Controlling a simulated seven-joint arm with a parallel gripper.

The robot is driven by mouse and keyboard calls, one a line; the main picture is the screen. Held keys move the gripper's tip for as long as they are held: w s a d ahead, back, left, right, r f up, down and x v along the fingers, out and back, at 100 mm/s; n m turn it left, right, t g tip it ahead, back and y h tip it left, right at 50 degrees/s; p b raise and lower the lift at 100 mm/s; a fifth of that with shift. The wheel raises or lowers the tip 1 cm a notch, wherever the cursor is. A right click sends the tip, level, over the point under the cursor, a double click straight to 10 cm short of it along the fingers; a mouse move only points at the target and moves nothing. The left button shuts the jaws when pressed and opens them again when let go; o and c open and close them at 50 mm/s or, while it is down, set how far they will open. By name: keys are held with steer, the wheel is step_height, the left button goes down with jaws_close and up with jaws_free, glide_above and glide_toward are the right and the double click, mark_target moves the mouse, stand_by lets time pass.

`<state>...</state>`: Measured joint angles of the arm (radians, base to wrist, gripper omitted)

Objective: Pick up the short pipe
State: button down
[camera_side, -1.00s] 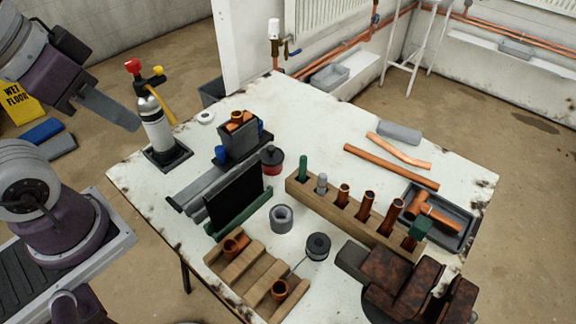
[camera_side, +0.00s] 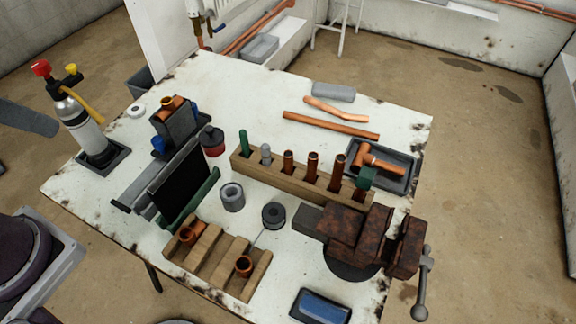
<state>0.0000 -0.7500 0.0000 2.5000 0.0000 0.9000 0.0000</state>
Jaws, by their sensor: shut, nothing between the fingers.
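Several copper pipes stand upright in holes of a long wooden rack (camera_side: 270,174). The leftmost copper pipe (camera_side: 288,162) shows the shortest length above the wood; the pipe (camera_side: 312,167) beside it and the pipe (camera_side: 337,172) further right show more. Which one is the short pipe I cannot tell for certain. A green piece (camera_side: 243,142) and a grey piece (camera_side: 265,153) stand at the rack's left end. My gripper (camera_side: 28,118) shows only as a grey end at the left edge, shut and empty, far left of the rack; the rest is out of frame.
A rusty vise (camera_side: 358,237) stands close to the rack's right end. A tray (camera_side: 405,181) with copper fittings lies behind it. A long copper pipe (camera_side: 330,125) lies at the back. A gas torch (camera_side: 80,125) stands at the left, near my gripper.

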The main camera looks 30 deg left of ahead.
stand_by(0.4)
steer(key=c, duration=1.2)
jaws_free()
